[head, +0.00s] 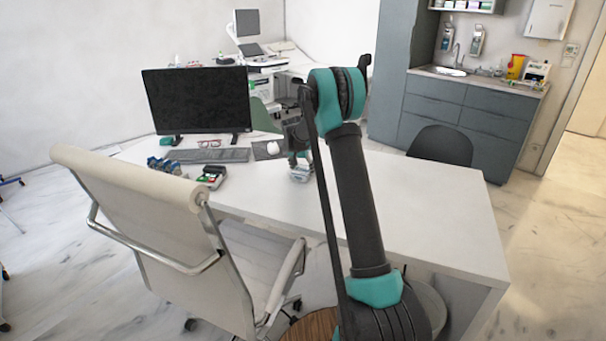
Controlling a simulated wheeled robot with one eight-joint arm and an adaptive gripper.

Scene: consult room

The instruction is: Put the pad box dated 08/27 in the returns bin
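My gripper (299,158) is over the far middle of the white desk, partly hidden by my own arm. Its fingers are too small and covered to tell whether they are open or shut. A small pale grey item (301,174) shows right below it; I cannot tell whether it is held or on the desk. Several small blue boxes (165,165) lie at the desk's left side. A dark tray (211,177) with green, red and white items is beside them. No date is readable, so I cannot pick out the 08/27 pad box. No bin is readably marked as returns.
A monitor (198,101), keyboard (207,156), glasses (209,143) and white mouse (273,147) occupy the desk's back left. The desk's right half (430,205) is clear. A white chair (150,225) stands in front. A round pale bin (432,300) is partly hidden behind my arm.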

